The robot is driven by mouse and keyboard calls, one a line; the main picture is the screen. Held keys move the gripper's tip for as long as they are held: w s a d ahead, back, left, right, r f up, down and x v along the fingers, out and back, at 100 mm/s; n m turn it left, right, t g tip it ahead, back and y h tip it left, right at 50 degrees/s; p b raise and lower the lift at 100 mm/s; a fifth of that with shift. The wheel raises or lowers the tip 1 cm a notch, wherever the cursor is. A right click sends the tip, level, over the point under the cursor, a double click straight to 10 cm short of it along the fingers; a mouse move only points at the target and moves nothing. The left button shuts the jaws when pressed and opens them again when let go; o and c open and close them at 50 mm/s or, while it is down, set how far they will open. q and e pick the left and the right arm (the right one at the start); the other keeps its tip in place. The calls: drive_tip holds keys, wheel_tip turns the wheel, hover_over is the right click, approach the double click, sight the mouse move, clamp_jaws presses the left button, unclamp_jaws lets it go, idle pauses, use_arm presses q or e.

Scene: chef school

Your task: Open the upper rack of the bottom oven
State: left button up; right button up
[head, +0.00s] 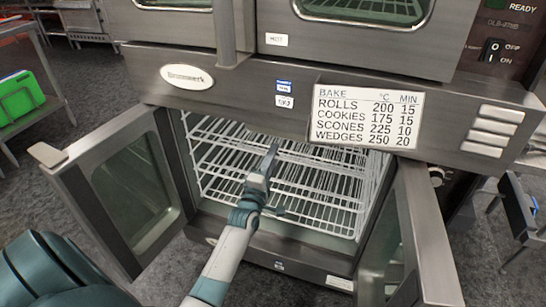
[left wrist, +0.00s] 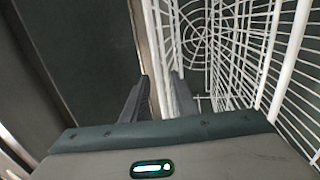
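The bottom oven (head: 279,246) stands open, with its left door (head: 133,190) and right door (head: 422,235) swung outward. Inside are white wire racks, one above another; the upper rack (head: 222,135) sits inside the oven. My left gripper (head: 268,160) is at the oven opening, in front of the racks, and overlaps them in the head view. In the left wrist view its two dark fingers (left wrist: 160,88) are apart, with a thin white rack wire (left wrist: 154,50) showing between them. Whether they touch the wire I cannot tell. My right gripper is not in view.
The upper oven (head: 352,38) is above, with a bake-times sign (head: 367,117) on the panel between. The open doors flank my left arm on both sides. A table with a green item (head: 20,95) is at far left, a stool (head: 520,205) at right.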

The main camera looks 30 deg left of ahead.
use_arm(q)
clamp_jaws()
idle(1.5)
